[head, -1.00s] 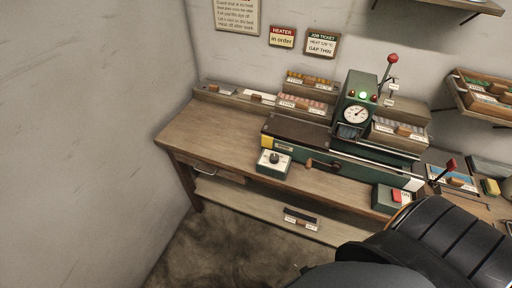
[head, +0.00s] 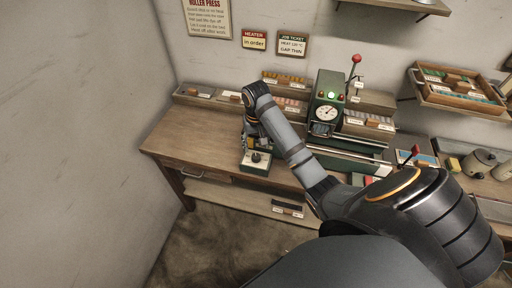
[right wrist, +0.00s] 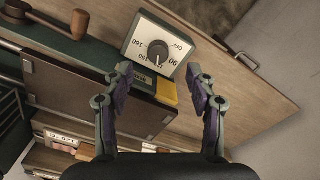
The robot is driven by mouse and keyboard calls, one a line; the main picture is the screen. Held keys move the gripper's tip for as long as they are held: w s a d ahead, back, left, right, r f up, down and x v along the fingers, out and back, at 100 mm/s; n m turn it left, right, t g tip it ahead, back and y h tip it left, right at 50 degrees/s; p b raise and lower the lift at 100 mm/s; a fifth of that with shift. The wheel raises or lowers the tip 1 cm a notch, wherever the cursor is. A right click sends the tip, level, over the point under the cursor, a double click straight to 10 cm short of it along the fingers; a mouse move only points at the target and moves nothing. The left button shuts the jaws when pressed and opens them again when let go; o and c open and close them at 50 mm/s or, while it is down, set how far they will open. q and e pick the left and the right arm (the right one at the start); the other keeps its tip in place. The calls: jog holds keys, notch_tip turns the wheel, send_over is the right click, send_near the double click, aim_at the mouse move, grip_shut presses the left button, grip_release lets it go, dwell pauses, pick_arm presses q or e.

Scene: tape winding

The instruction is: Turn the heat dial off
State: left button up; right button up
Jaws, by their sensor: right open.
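The heat dial (head: 256,157) is a dark round knob on a pale-faced box at the bench's front edge. In the right wrist view the dial (right wrist: 158,50) has printed numbers and OFF around it. A light mark on the knob points towards the bottom of that picture, between 90 and 150, away from OFF. My right gripper (right wrist: 159,70) is open and empty, its fingers apart on either side of the dial's line, not touching it as far as I can tell. In the head view my right arm hides part of the bench beside the dial box. My left gripper is out of view.
The green press (head: 327,112) with a gauge and lit green lamp stands right of the dial. Its dark plate (right wrist: 85,95) and a wooden handle (right wrist: 75,25) lie close to the gripper. A wall shelf tray (head: 460,92) hangs at right.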

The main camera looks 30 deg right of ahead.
aim_at(256, 156)
jog(key=shift+m, duration=0.3)
jog(key=f+b, duration=0.3)
jog(key=w+f+b, duration=0.1)
jog(key=f+b, duration=0.2)
jog(key=d+f+b, duration=0.1)
jog(key=f+b, duration=0.1)
jog(key=b, duration=0.1)
jog(key=shift+w+f+b, duration=0.25)
jog(key=shift+f+b, duration=0.1)
jog(key=shift+f, duration=0.05)
jog(key=shift+r, duration=0.1)
